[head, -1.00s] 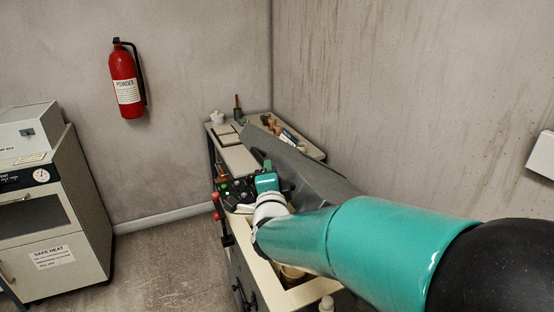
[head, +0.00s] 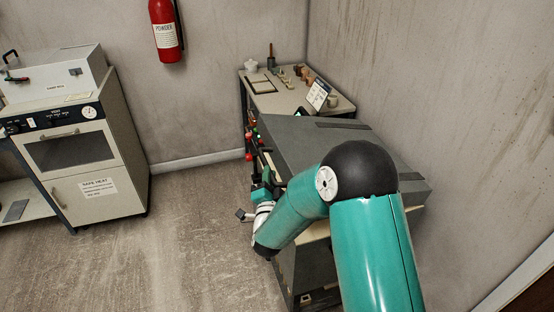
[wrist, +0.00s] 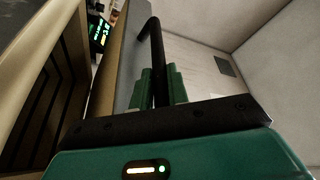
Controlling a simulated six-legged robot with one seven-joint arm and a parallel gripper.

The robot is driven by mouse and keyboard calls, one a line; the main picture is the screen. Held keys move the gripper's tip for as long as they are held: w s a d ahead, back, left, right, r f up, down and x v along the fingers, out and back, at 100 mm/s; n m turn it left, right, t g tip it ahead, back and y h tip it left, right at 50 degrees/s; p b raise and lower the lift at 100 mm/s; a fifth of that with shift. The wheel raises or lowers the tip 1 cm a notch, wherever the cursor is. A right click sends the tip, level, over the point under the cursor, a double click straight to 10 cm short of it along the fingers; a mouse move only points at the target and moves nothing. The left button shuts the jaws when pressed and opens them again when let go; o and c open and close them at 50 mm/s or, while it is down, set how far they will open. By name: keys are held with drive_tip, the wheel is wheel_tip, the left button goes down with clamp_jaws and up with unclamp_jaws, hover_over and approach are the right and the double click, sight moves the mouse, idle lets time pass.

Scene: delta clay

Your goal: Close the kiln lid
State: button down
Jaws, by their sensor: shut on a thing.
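The kiln lid (head: 320,140) is a dark grey slab lying at a low slant over the pale-rimmed kiln body, in the middle of the head view. My gripper is at the lid's near left side; the arm hides much of it there. In the wrist view my gripper (wrist: 160,88) is shut on the black bar handle (wrist: 156,45) of the lid. The lid's grey face and tan edge (wrist: 108,85) show beside the handle. A dark striped space (wrist: 62,90) shows between this edge and a pale rim at left. My arm covers the kiln's near part.
A bench (head: 275,100) with a white pot, tools and small items stands behind the kiln. A beige oven cabinet (head: 75,150) is at left, and a red extinguisher (head: 165,32) hangs on the wall. The floor (head: 190,230) between cabinet and kiln is clear.

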wheel_tip(320, 180, down, 14)
drive_tip(key=n+y, duration=0.1)
drive_tip(key=n, duration=0.2)
drive_tip(key=shift+s+a+t, duration=0.25)
drive_tip(key=shift+a+t, duration=0.05)
drive_tip(key=shift+a, duration=0.1)
drive_tip(key=shift+f, duration=0.1)
drive_tip(key=c, duration=1.4)
unclamp_jaws()
drive_tip(key=shift+w+f, duration=0.15)
drive_tip(key=shift+o, duration=0.2)
drive_tip(key=shift+a+r, duration=0.15)
drive_tip(key=shift+r, duration=0.1)
drive_tip(key=v, duration=1.4)
